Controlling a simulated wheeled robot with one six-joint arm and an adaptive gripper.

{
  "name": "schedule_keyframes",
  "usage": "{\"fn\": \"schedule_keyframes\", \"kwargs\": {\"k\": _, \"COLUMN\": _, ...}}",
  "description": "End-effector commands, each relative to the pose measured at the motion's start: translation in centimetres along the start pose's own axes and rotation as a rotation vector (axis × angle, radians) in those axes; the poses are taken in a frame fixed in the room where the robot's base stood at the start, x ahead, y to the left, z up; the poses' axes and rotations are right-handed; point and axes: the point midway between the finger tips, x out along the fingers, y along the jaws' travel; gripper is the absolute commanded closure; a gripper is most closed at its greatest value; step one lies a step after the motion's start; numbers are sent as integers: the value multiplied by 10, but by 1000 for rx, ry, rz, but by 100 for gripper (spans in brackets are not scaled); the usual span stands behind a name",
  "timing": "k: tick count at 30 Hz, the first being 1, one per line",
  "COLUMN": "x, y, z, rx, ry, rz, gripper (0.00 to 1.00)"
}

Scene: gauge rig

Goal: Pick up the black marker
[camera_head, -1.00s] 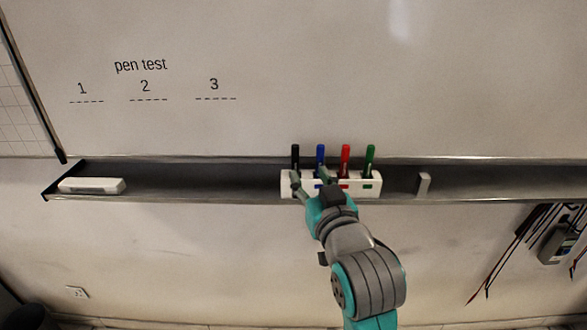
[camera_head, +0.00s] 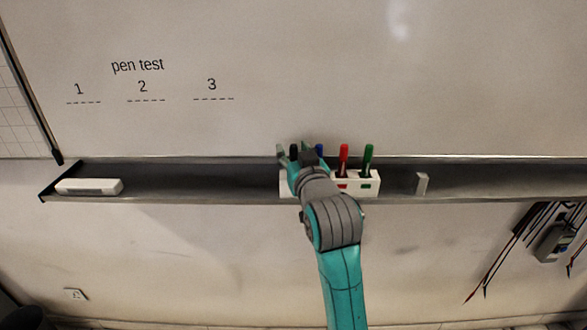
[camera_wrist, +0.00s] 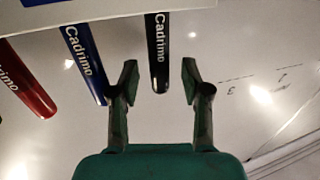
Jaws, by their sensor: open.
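The black marker (camera_head: 294,151) stands in the white holder (camera_head: 368,189) on the whiteboard tray, mostly hidden behind my gripper in the head view. In the wrist view the black marker (camera_wrist: 158,60) lies between the two finger lines, its end between the open fingertips without visible contact. My gripper (camera_wrist: 158,80) is open and empty; in the head view its fingers (camera_head: 293,150) reach up on either side of the marker's top. The blue marker (camera_wrist: 86,62) is just outside one finger.
Red (camera_head: 343,158) and green (camera_head: 367,158) markers stand right of the blue marker (camera_head: 319,150) in the holder. A white eraser (camera_head: 89,186) lies at the tray's left, and a small pale block (camera_head: 421,184) stands right of the holder. The tray (camera_head: 200,181) between eraser and holder is clear.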

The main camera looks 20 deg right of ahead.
Motion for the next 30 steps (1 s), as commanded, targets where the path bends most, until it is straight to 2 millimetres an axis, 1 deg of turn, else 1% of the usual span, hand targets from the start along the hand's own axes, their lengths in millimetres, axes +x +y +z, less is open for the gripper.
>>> {"fn": "schedule_keyframes", "kwargs": {"k": 3, "x": 6, "y": 0, "z": 0, "rx": 0, "ry": -1, "rz": 0, "gripper": 53}}
{"fn": "schedule_keyframes", "kwargs": {"k": 9, "x": 6, "y": 0, "z": 0, "rx": 0, "ry": 0, "rz": 0, "gripper": 53}}
{"fn": "schedule_keyframes", "kwargs": {"k": 11, "x": 6, "y": 0, "z": 0, "rx": 0, "ry": 0, "rz": 0, "gripper": 68}}
{"fn": "schedule_keyframes", "kwargs": {"k": 12, "x": 6, "y": 0, "z": 0, "rx": 0, "ry": 0, "rz": 0, "gripper": 78}}
{"fn": "schedule_keyframes", "kwargs": {"k": 15, "x": 6, "y": 0, "z": 0, "rx": 0, "ry": 0, "rz": 0, "gripper": 100}}
{"fn": "schedule_keyframes", "kwargs": {"k": 25, "x": 5, "y": 0, "z": -1, "rx": 0, "ry": 0, "rz": 0, "gripper": 100}}
{"fn": "schedule_keyframes", "kwargs": {"k": 28, "x": 6, "y": 0, "z": -7, "rx": 0, "ry": 2, "rz": 0, "gripper": 100}}
{"fn": "schedule_keyframes", "kwargs": {"k": 30, "x": 6, "y": 0, "z": -16, "rx": 1, "ry": 4, "rz": 0, "gripper": 100}}
